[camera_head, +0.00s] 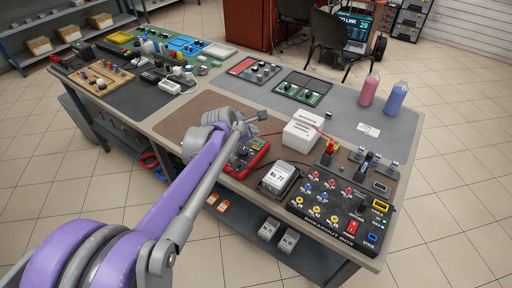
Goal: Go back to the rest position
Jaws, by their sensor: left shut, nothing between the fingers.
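My left arm, purple and grey, reaches in from the lower left over the near edge of the workbench (203,100). My left gripper (250,124) is at its far end, over the brown mat near the middle of the bench. It is shut and holds nothing. The arm and gripper partly cover a red multimeter (253,155) on the bench. My right gripper does not show.
A black breakout box (325,228), a labelled device (278,178) and white boxes (302,132) lie right of the gripper. A pink bottle (370,90) and a blue bottle (396,98) stand farther back. Chairs (333,35) are behind the bench.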

